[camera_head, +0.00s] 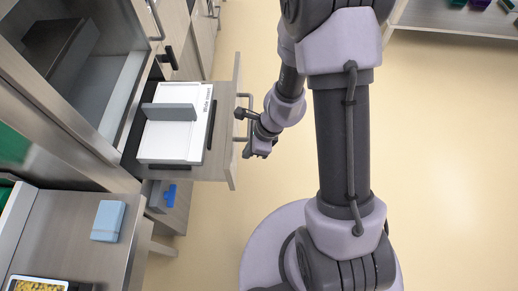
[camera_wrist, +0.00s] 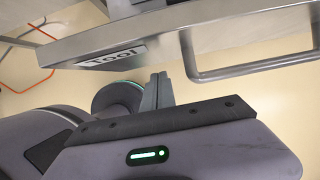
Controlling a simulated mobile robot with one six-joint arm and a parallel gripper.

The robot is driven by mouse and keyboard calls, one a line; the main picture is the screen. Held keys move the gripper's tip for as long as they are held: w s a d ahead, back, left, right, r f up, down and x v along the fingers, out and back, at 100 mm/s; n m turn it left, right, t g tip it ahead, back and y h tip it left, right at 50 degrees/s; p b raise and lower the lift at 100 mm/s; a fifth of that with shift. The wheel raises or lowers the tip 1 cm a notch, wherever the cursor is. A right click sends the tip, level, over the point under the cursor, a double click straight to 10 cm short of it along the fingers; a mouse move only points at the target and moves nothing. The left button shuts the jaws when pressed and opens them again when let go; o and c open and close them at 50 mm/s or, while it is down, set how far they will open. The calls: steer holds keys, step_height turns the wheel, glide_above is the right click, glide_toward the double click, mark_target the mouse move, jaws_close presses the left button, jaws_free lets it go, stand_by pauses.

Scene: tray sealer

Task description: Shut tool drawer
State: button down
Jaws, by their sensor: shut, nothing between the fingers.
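The tool drawer (camera_head: 234,130) is pulled out from the cabinet at the left in the head view, with a bar handle (camera_head: 248,100) on its front. In the wrist view the drawer front (camera_wrist: 170,35) carries a "Tool" label (camera_wrist: 112,55), and the handle (camera_wrist: 250,72) crosses the upper right. My gripper (camera_wrist: 157,90) is shut and empty. Its fingertips are just outside the drawer front, beside the handle's left post. I cannot tell whether they touch it. In the head view my wrist hangs beside the drawer front and partly covers the handle.
A white case (camera_head: 180,138) with a grey upright piece lies in the drawer. A worktop (camera_head: 75,235) with a light-blue block (camera_head: 108,220) is at lower left. A blue item (camera_head: 169,195) shows below the drawer. Open floor (camera_head: 445,150) lies to the right.

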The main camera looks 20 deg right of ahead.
steer(key=shift+w+a+r, duration=0.1)
steer(key=shift+w+a, duration=0.2)
steer(key=shift+a, duration=0.55)
